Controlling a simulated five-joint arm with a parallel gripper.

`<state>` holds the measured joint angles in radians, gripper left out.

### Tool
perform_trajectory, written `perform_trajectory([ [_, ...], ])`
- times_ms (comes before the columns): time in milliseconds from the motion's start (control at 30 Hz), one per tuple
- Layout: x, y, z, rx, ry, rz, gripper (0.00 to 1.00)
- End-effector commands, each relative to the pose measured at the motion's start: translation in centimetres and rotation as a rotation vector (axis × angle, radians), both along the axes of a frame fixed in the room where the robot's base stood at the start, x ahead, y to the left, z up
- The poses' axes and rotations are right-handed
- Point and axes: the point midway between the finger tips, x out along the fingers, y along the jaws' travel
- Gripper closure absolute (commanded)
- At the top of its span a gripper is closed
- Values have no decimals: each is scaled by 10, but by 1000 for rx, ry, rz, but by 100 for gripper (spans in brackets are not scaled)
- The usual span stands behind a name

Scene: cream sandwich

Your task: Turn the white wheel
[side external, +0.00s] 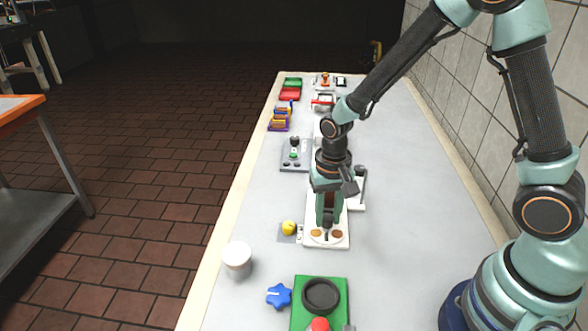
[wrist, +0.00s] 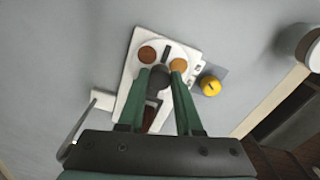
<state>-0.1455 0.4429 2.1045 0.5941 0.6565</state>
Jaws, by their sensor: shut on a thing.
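The white wheel (wrist: 152,49) lies flat at the end of a white board (wrist: 131,60) in the wrist view. It carries two round brown biscuits, a darker one (wrist: 147,54) and a lighter one (wrist: 179,65), and a dark bar. In the side external view the wheel (side external: 326,241) is below my gripper (side external: 327,222), which points straight down. In the wrist view my gripper (wrist: 160,78) has its green fingers on either side of a dark round knob (wrist: 159,73) at the wheel, shut on it. The fingers partly hide the wheel's near edge.
A white cup (side external: 237,260), a blue star-shaped knob (side external: 279,296) and a green board with a black ring (side external: 320,296) stand nearer the camera. Open table lies to the right.

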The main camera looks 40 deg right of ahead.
Motion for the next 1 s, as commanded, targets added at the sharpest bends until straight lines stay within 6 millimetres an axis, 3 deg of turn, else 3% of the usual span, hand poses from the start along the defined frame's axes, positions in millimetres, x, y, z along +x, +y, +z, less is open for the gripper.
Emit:
perform_trajectory([
  [567,0,0,1,0,0,-31,100],
  [600,0,0,1,0,0,-31,51],
  [633,0,0,1,0,0,-30,40],
  [1000,0,0,2,0,-1,-29,36],
])
